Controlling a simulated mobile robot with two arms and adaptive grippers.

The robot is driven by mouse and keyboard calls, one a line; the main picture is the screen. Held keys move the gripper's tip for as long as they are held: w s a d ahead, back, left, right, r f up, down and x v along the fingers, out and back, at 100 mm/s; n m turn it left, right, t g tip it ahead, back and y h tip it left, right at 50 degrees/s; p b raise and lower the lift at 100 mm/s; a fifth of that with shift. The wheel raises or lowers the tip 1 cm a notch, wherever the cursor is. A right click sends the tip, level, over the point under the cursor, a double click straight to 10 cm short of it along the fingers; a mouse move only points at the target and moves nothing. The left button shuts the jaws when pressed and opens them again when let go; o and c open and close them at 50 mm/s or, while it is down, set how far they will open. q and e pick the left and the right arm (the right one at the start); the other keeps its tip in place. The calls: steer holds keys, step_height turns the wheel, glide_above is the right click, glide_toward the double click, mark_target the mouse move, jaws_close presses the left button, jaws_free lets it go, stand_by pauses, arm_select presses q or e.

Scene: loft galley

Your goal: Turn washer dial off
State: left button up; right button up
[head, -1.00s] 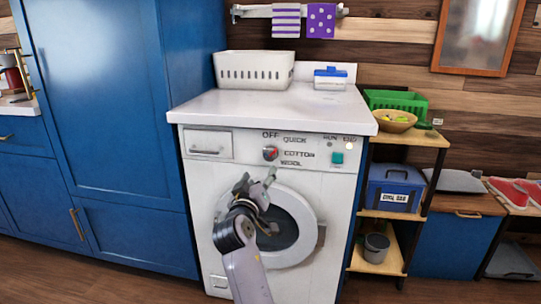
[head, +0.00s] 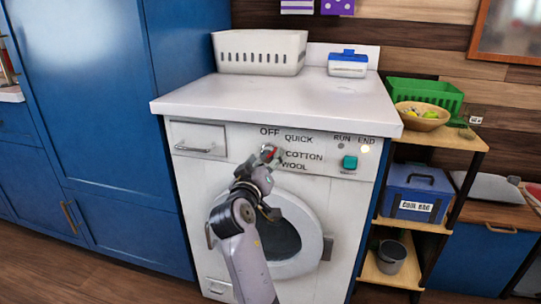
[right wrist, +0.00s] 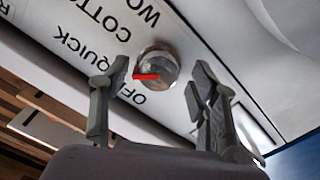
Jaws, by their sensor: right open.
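The washer (head: 185,190) is white, with a control panel along its top front. Its dial (right wrist: 160,58) is a round silver knob with a red mark, which sits toward its lower left in the right wrist view. Labels OFF, QUICK, COTTON and WOOL stand around it; I cannot tell exactly which one the mark meets. My right gripper (right wrist: 160,74) is open, with one finger on each side of the dial; I cannot tell if they touch it. In the head view my right gripper (head: 264,158) largely covers the dial. My left gripper is out of view.
A green button (head: 350,162) and a glowing END light (head: 365,149) are right of the dial. The round door (head: 312,245) is shut below. A white basket (head: 260,52) and a blue-lidded box (head: 348,65) stand on top. A shelf (head: 440,140) stands on the right.

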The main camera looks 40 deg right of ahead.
steer(key=shift+w+d, duration=0.1)
steer(key=shift+c, duration=0.2)
steer(key=c, duration=1.1)
